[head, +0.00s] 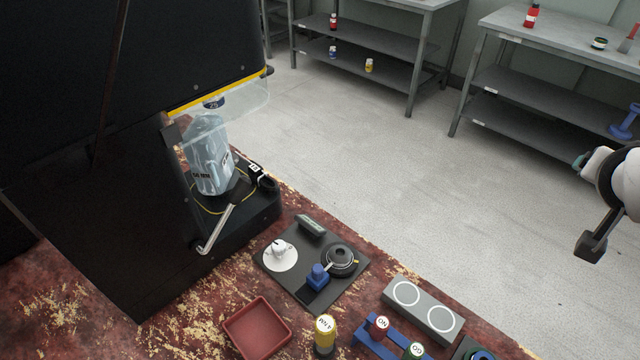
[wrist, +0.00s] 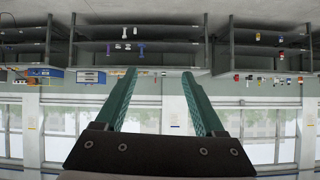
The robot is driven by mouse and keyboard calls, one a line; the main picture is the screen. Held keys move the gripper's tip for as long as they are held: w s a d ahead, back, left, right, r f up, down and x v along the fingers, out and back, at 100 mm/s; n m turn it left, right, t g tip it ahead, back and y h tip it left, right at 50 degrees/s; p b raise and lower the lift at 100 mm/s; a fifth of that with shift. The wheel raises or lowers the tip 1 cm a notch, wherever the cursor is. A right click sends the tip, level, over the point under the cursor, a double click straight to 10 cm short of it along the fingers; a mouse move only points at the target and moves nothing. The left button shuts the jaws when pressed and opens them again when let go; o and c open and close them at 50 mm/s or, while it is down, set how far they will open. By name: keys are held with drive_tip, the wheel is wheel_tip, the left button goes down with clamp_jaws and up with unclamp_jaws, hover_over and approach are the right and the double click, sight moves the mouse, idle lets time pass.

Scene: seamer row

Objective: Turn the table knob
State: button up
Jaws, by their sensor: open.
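The seamer (head: 120,110) is a large black machine at the left of the head view. A tall clear and silvery can (head: 211,155) stands on its round table behind a clear guard. A black knob (head: 268,184) with a white label beside it sits at the right of the machine's base; I take it as the table knob. A metal lever (head: 222,228) stands in front of the table. My gripper (head: 580,161) is at the right edge of the head view, far from the knob. In the wrist view my gripper (wrist: 160,78) is open and empty, with green fingers apart.
A black plate (head: 312,292) on the worn red bench holds a white dial, a blue block and a round black part. Shelving (head: 560,55) stands beyond clear floor.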

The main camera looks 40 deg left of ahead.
drive_tip(key=s+d+f+m+g, duration=0.15)
drive_tip(key=s+f+g, duration=0.35)
drive_tip(key=s, duration=0.6)
drive_tip(key=s+f+m+g, duration=0.3)
drive_tip(key=s+f, duration=0.4)
drive_tip(key=s, duration=0.4)
drive_tip(key=m+g+y, duration=0.4)
drive_tip(key=m+g, duration=0.1)
drive_tip(key=m, duration=0.3)
hover_over(281, 245)
drive_tip(key=w+d, duration=0.2)
drive_tip(key=d, duration=0.4)
wheel_tip(281, 245, down, 7)
drive_tip(key=x, duration=1.4)
drive_tip(key=shift+w+a, duration=0.1)
drive_tip(key=shift+a, duration=0.1)
drive_tip(key=shift+a+f, duration=0.2)
drive_tip(key=shift+f, duration=0.3)
clamp_jaws()
